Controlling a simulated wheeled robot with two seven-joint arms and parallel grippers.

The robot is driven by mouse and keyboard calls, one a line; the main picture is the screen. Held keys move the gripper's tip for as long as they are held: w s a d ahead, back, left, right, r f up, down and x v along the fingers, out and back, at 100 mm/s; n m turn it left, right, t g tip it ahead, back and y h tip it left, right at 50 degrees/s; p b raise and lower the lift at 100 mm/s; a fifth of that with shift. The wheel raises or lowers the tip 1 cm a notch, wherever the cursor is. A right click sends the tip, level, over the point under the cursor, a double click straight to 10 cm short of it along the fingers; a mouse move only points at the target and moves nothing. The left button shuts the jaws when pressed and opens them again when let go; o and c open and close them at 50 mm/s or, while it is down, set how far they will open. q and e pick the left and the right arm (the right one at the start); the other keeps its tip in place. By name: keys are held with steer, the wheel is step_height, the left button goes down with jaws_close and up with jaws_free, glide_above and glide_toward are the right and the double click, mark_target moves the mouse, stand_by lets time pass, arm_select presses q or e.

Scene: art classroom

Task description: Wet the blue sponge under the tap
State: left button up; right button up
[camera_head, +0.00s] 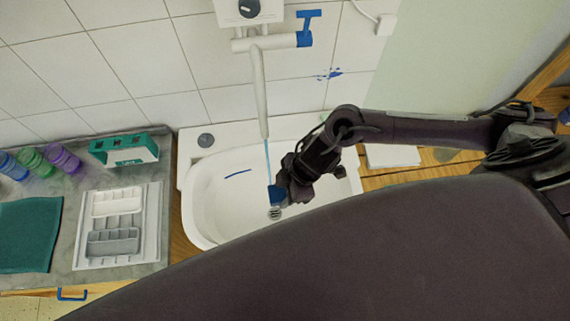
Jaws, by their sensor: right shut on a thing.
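The blue sponge (275,194) is in the jaws of my right gripper (281,191), which is shut on it. The gripper holds the sponge inside the white sink (212,205), just above the drain (275,213). The tap (259,92) hangs from the wall above the sink, with a blue handle (305,32). A thin blue stream of water (267,162) runs from the spout down to the sponge. The sponge is partly covered by the gripper. My left gripper is not in view.
A grey counter (172,165) left of the sink holds a teal-and-white box (125,149), paint trays (113,241), coloured cups (62,159) and a teal mat (28,234). A white stack (392,156) lies on the wooden surface at right. My dark arm hides the foreground.

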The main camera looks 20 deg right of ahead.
steer(key=shift+w+d+f, duration=0.1)
steer(key=shift+w, duration=0.45)
steer(key=w+d+f+b, duration=0.2)
steer(key=w+b, duration=0.3)
steer(key=w, duration=0.6)
steer(key=shift+d+f, duration=0.15)
steer(key=shift+d, duration=0.45)
steer(key=s+a+p, duration=0.2)
steer(key=s+p, duration=0.1)
steer(key=s, duration=0.4)
steer(key=shift+s+p, duration=0.35)
steer(key=shift+p, duration=0.05)
steer(key=shift+a, duration=0.1)
